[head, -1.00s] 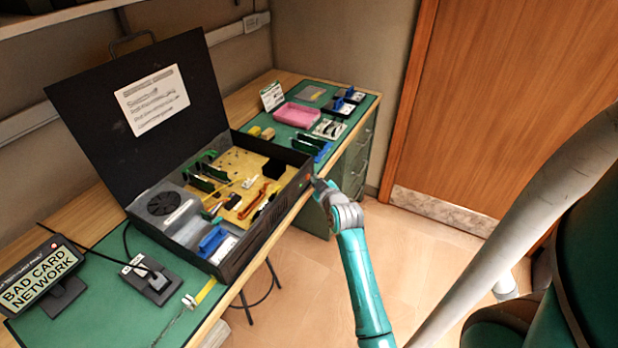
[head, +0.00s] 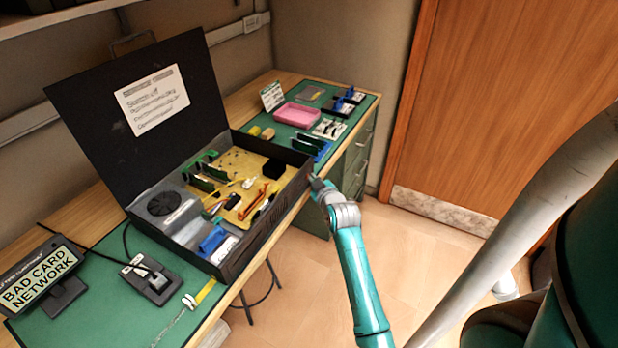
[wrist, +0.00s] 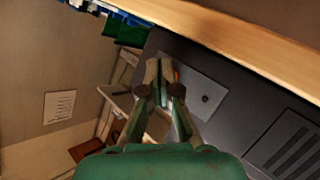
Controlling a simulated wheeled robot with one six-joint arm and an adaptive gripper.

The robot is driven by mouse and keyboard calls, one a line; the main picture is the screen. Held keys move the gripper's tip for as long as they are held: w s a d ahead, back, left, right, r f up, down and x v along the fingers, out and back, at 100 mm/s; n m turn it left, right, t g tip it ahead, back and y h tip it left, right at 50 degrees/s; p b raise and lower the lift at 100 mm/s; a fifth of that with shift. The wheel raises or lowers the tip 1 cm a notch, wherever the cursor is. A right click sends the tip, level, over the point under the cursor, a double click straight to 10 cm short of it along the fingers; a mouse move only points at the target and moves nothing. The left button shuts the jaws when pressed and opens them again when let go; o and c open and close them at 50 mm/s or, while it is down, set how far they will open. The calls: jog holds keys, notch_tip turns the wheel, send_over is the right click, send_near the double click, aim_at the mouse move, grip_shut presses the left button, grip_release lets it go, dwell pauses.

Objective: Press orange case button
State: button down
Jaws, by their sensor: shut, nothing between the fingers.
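The black case (head: 262,240) stands open on the bench in the head view, its lid raised with a paper label. My gripper (head: 314,181) is at the right end of the case's front face, its fingers shut and empty. In the wrist view the shut fingertips (wrist: 160,68) are over the lighter panel (wrist: 205,85) of the case front. A small orange patch, apparently the orange button (wrist: 177,75), shows just right of the fingertips, partly hidden by them. In the head view the button is hidden behind my gripper. I cannot tell whether the fingers touch it.
Circuit boards and wires fill the case. A pink tray (head: 297,115) and several parts lie on the green mat at the back. The "BAD CARD NETWORK" sign (head: 42,278) stands front left. A wooden door (head: 500,110) is at the right. The floor before the bench is open.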

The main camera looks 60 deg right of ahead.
jog(key=shift+s+d, duration=0.1)
jog(key=shift+s, duration=0.75)
jog(key=shift+s, duration=0.1)
jog(key=shift+s+d, duration=0.2)
jog(key=shift+s, duration=2.2)
jog(key=shift+a, duration=0.1)
jog(key=s+a+f+t+y, duration=0.1)
jog(key=s+a+f, duration=0.15)
jog(key=a, duration=0.65)
jog(key=s+a+f+y, duration=0.1)
jog(key=s+a+f, duration=0.15)
jog(key=a, duration=0.65)
jog(key=s+a+f+t+y, duration=0.1)
jog(key=s+a+f, duration=0.15)
jog(key=a, duration=0.65)
jog(key=s+a+r+y, duration=0.2)
jog(key=s+a+r, duration=0.1)
jog(key=s+a, duration=0.2)
jog(key=s+a+r+n+t+y, duration=0.1)
jog(key=s+a+r, duration=0.3)
jog(key=s, duration=0.5)
jog(key=s+a+r+n+y, duration=0.1)
jog(key=s+a+r+y, duration=0.2)
jog(key=s+a, duration=0.4)
jog(key=shift+a+r, duration=0.6)
jog(key=shift+r, duration=0.15)
